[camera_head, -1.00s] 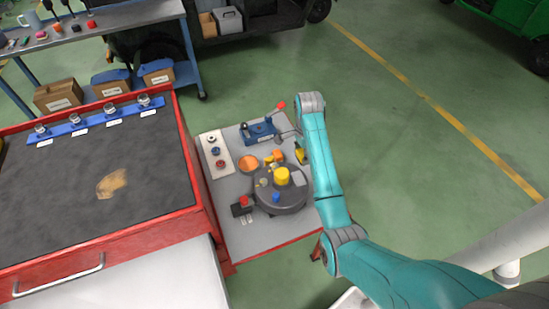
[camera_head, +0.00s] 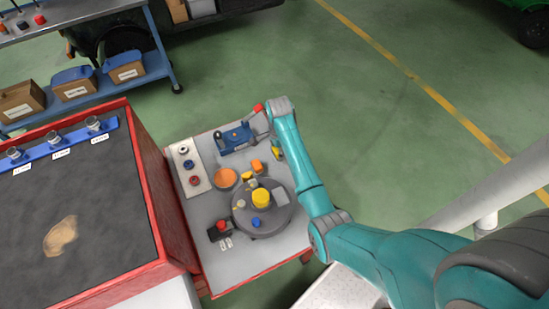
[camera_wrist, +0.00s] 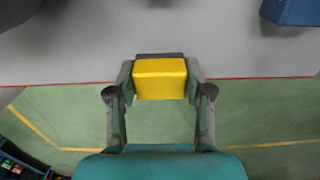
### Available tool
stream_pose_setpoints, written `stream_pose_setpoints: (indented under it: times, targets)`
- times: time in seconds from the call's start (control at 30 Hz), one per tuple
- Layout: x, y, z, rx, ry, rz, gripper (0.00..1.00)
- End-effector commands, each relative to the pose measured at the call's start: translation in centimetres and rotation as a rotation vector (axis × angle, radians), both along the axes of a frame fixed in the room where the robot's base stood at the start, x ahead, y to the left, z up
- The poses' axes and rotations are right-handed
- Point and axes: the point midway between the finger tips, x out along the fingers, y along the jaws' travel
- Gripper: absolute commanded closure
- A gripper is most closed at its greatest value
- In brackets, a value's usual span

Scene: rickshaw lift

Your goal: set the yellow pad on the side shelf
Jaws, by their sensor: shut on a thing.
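My gripper (camera_wrist: 160,95) is shut on the yellow pad (camera_wrist: 160,78), a small block held between its two fingertips in the wrist view. In the head view, a bit of yellow that looks like the pad (camera_head: 277,153) shows beside my arm, which hides most of the gripper. The side shelf (camera_head: 265,258) is a grey, red-edged surface attached to the right of the red cabinet. In the wrist view, the pad overlaps the shelf's red edge (camera_wrist: 260,77); I cannot tell its height or whether it touches the shelf.
The shelf's front strip is bare.

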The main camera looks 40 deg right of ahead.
Motion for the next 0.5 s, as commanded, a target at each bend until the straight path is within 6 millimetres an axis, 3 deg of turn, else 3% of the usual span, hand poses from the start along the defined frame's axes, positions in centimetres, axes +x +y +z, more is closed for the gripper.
stream_pose_setpoints:
  times: [0.5]
  targets:
    - [0.0,0.0,-4.3,0.000,0.000,0.000,0.81]
